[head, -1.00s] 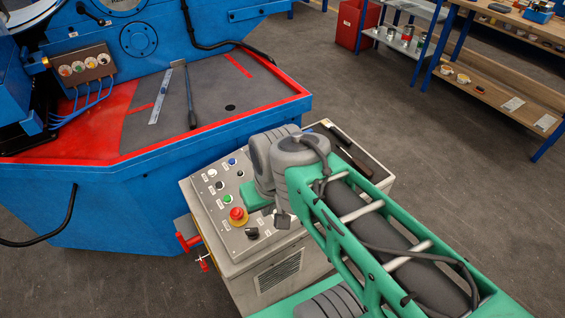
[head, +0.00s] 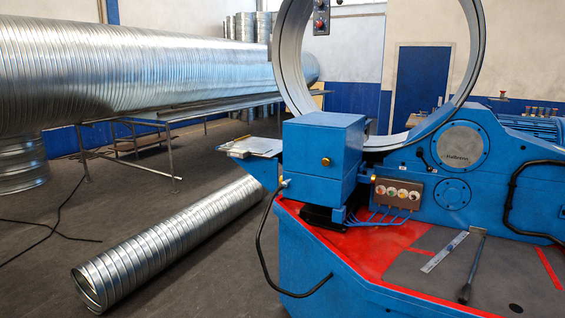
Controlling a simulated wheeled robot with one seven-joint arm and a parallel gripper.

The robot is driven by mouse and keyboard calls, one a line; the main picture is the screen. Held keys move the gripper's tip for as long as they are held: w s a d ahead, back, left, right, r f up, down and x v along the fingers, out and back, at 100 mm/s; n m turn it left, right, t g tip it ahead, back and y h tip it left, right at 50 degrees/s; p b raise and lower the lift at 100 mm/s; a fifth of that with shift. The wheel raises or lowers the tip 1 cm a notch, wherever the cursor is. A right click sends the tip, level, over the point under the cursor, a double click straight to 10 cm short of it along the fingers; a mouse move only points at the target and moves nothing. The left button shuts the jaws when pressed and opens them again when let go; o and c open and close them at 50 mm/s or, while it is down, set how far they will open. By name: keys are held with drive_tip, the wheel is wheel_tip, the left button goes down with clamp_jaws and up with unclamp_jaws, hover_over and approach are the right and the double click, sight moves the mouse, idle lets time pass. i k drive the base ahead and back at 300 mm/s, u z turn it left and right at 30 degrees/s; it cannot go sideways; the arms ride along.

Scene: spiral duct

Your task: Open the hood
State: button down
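A blue box-shaped housing (head: 318,160) stands at the left end of the blue machine, under a large metal ring. It looks closed and has a brass knob on its front face. It may be the hood; no part is marked as one. My gripper and arm are not in view.
A red and grey machine deck (head: 395,262) holds a steel ruler (head: 444,252) and a dark-handled tool (head: 473,270). A spiral duct (head: 175,243) lies on the floor; a larger duct (head: 150,75) rests on stands behind.

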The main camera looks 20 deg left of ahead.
sight(321, 145)
drive_tip(key=u, duration=1.05)
drive_tip(key=k, duration=0.45)
drive_tip(key=u, duration=0.5)
drive_tip(key=i, duration=2.05)
drive_tip(key=z, duration=0.15)
